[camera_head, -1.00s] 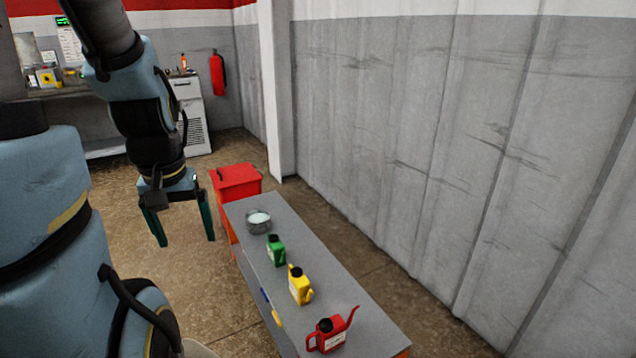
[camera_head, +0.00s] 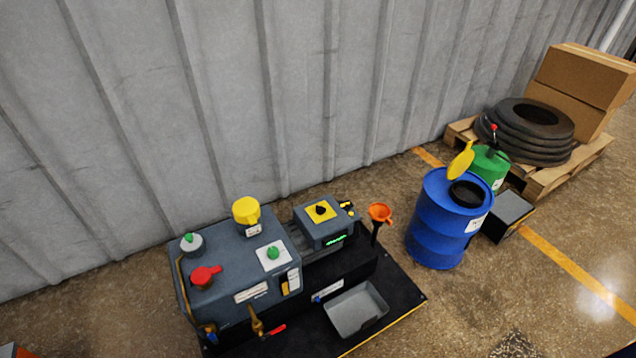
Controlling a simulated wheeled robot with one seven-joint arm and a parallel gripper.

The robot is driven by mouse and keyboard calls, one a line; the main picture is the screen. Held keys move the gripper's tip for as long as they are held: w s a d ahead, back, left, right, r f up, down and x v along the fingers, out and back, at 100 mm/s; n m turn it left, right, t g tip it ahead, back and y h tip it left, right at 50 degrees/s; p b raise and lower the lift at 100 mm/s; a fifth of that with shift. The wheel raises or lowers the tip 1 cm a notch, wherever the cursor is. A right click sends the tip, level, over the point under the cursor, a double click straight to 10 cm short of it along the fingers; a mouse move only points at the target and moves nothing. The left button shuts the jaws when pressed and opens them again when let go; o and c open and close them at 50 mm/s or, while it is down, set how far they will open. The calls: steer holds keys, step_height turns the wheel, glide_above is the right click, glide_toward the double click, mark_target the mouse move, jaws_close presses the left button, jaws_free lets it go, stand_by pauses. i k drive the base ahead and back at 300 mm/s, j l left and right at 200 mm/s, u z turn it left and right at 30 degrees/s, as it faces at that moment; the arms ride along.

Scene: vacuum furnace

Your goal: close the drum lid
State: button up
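A blue drum (camera_head: 437,232) stands upright on the floor right of centre, near the wall. Its yellow lid (camera_head: 461,160) is tilted up, standing open at the left-back edge of a dark round opening (camera_head: 467,193) in the drum's top. My gripper is not in view, and nothing touches the drum or lid.
A dark pump machine (camera_head: 240,274) on a black base stands left of the drum. A green drum (camera_head: 490,166), a grey box (camera_head: 508,215) and a pallet (camera_head: 545,180) with tires and cartons sit behind and right. Floor in front right is clear.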

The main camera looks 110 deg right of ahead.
mark_target(463, 160)
steer(key=k+j+z, duration=0.15)
steer(key=z, duration=0.25)
steer(key=k+z, duration=0.75)
steer(key=i+z, duration=0.1)
steer(key=z, duration=2.9)
steer(key=i+l+u, duration=0.1)
steer(key=u, duration=1.05)
steer(key=i+l+u, duration=0.15)
steer(key=l+u, duration=0.25)
steer(key=l, duration=0.25)
steer(key=l+u, duration=0.45)
steer(key=l, duration=0.2)
steer(key=l+u, duration=0.4)
steer(key=l, duration=0.9)
steer(key=k+l, duration=0.15)
steer(key=l, duration=0.45)
steer(key=l+u, duration=0.1)
steer(key=l, duration=0.45)
steer(key=k, duration=0.05)
